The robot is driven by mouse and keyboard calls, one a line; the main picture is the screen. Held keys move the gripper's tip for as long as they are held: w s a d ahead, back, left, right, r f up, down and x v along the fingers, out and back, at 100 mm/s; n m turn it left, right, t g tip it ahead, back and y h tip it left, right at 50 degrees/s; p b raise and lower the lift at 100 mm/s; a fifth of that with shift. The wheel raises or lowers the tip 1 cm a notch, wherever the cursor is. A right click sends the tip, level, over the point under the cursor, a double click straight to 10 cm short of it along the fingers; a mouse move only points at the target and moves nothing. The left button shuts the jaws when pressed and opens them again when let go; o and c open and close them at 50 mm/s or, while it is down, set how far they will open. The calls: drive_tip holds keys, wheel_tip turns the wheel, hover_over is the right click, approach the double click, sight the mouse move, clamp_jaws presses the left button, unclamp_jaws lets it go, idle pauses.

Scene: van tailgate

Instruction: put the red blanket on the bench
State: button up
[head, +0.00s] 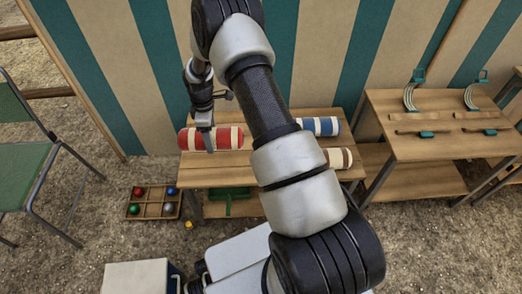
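The red blanket (226,138) is a roll with cream bands. It lies lengthwise across the back left of a low slatted wooden bench (205,173). My gripper (206,128) points down at the left part of the roll and overlaps it in the head view. The fingers are small and seen nearly edge-on, so I cannot tell whether they are open or closed on the roll. My arm crosses the middle of the view and hides the centre of the bench.
A blue and cream roll (320,126) and a brown and cream roll (339,158) lie on the right of the bench. A wooden stand with racks (440,150) is at right. A divided box of balls (153,203) and a green folding chair (25,160) are at left. A striped wall stands behind.

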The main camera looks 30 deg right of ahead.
wheel_tip(320, 180, down, 10)
drive_tip(key=b, duration=0.2)
drive_tip(key=shift+w+b, duration=0.1)
drive_tip(key=shift+b, duration=0.25)
drive_tip(key=shift+f, duration=0.1)
drive_tip(key=o, duration=1.3)
drive_tip(key=shift+f, duration=0.1)
